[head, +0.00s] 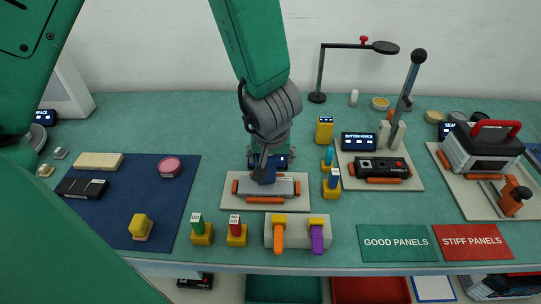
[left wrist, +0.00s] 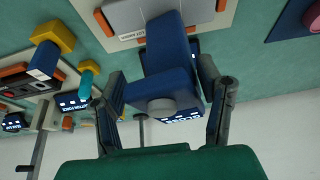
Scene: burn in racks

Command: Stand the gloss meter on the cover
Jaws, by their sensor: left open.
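A dark blue block-shaped device, apparently the gloss meter (head: 264,175), stands on the silver cover (head: 284,187) in the middle of the table. In the left wrist view the blue meter (left wrist: 165,85) has a grey round knob and its lower end meets the cover (left wrist: 128,14). My left gripper (head: 264,164) is above the cover, reaching down from the top. Its fingers (left wrist: 160,85) are open on either side of the meter, with gaps showing. The meter is partly hidden by the gripper in the head view. My right gripper is not in view.
The cover lies on a pale plate (head: 240,203) with orange bars. A small display (left wrist: 183,118) is close behind the meter. A holder with orange and purple tools (head: 297,220) stands in front. Yellow-based stamps (head: 201,233) are front left. A blue mat (head: 110,208) lies left.

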